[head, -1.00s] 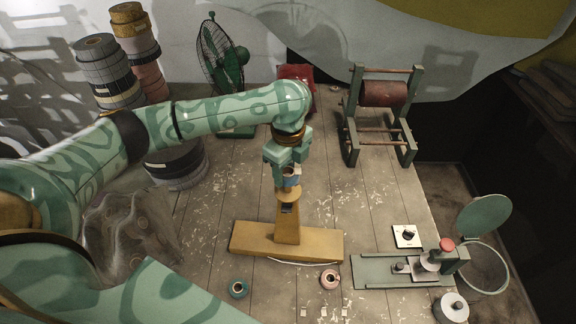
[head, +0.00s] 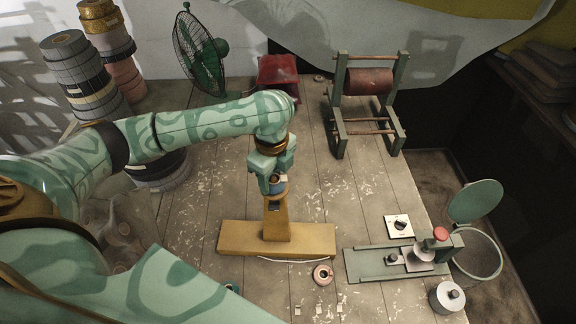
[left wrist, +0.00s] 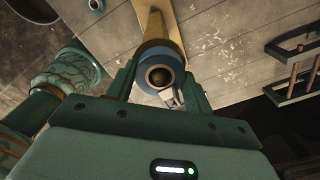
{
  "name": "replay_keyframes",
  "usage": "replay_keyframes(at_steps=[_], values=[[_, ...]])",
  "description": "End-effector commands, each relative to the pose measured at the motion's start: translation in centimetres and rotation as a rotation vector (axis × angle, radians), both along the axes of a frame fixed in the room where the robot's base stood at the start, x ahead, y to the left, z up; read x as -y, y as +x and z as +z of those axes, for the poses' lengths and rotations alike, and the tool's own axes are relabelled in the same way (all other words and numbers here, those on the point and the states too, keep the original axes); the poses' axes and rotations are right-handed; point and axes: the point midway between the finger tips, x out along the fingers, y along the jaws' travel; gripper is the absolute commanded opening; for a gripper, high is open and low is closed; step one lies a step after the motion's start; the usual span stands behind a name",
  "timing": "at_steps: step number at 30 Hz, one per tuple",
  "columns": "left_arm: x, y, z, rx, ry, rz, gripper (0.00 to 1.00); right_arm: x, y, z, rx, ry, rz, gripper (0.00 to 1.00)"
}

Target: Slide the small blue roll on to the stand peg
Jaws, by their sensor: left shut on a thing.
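The small blue roll (head: 277,188) is held in my left gripper (head: 272,178), which is shut on it, directly over the top of the yellow wooden stand (head: 277,236). In the left wrist view the blue roll (left wrist: 150,50) sits between the two fingers of my left gripper (left wrist: 158,88). A dark rounded shape shows inside its hole; I cannot tell for sure whether this is the peg tip. The peg is otherwise hidden by the roll and fingers. The stand's upright (left wrist: 153,22) runs away behind the roll. My right gripper is not in view.
A pink roll (head: 323,275) lies in front of the stand. A green device with a red knob (head: 398,262) is at the right, by a white card (head: 398,226). A green frame with a red roller (head: 369,82), a red box (head: 277,72) and a fan (head: 200,52) stand behind.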

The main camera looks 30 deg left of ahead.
Motion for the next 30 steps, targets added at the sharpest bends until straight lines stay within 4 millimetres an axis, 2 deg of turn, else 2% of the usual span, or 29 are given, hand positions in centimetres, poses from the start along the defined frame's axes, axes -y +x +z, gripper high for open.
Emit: replay_keyframes(at_steps=[1,7,8,9,10,16,18,30], values=[[-0.26,-0.30,-0.42,0.001,0.002,0.005,0.29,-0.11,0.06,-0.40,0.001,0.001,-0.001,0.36],[-0.29,-0.30,-0.09,0.004,0.002,0.009,0.29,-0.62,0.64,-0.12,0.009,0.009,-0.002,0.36],[-0.29,-0.30,-0.08,0.004,0.002,0.009,0.60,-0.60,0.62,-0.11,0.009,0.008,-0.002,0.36],[-0.28,-0.29,-0.08,0.004,0.002,0.009,0.71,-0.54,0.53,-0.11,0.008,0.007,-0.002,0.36],[-0.28,-0.29,-0.08,0.004,0.002,0.008,0.77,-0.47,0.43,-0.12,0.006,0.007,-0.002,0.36],[-0.27,-0.29,-0.09,0.003,0.002,0.008,0.77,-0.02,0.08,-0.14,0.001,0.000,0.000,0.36],[-0.27,-0.29,-0.11,0.003,0.002,0.008,0.95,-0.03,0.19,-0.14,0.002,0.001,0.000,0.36],[-0.25,-0.29,-0.11,0.003,0.002,0.008,0.95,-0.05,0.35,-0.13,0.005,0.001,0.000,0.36]])
